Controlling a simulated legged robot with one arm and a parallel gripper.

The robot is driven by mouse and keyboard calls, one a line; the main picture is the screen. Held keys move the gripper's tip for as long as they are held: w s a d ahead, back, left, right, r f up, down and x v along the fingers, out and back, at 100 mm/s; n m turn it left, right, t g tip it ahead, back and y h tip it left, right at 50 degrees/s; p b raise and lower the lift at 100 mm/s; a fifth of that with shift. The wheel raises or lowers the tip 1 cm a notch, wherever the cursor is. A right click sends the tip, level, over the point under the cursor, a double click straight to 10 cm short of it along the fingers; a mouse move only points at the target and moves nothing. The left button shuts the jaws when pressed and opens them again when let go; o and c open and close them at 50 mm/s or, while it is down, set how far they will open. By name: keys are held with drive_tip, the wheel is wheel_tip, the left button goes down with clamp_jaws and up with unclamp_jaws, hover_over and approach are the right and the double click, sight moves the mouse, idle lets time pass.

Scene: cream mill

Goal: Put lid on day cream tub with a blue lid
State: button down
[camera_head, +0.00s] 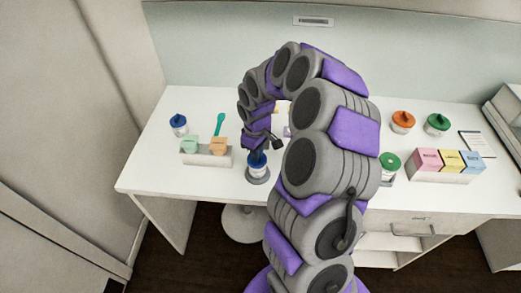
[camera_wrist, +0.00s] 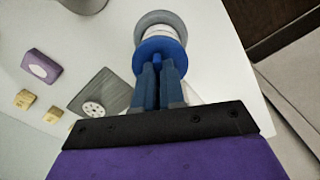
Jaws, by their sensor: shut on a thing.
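My gripper (camera_head: 256,156) points down over the day cream tub (camera_head: 258,171) near the front edge of the white table. It is shut on the knob of the blue lid (camera_wrist: 160,52). The lid lies over the mouth of the white tub, which also shows beyond it in the wrist view (camera_wrist: 158,31). The tub stands upright on a round grey base (camera_head: 258,179). I cannot tell whether the lid is fully seated or slightly above the rim.
Another blue-lidded tub (camera_head: 179,125) stands at the left. A holder (camera_head: 206,158) with green and peach pieces is nearer. Orange-lidded (camera_head: 402,122) and green-lidded tubs (camera_head: 437,124) and a rack of coloured boxes (camera_head: 441,177) are at the right. The front left of the table is clear.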

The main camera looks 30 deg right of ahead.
drive_tip(key=shift+a+r, duration=0.1)
drive_tip(key=shift+a, duration=0.6)
drive_tip(key=shift+s+d+f, duration=0.1)
drive_tip(key=shift+d+f, duration=0.1)
drive_tip(key=shift+d, duration=1.45)
drive_tip(key=shift+a+r, duration=0.1)
drive_tip(key=shift+a, duration=0.7)
drive_tip(key=shift+d+f+p, duration=0.25)
drive_tip(key=shift+d+p, duration=0.05)
drive_tip(key=shift+d, duration=0.1)
drive_tip(key=shift+a, duration=0.1)
drive_tip(key=shift+s+a, duration=0.1)
drive_tip(key=shift+a, duration=0.15)
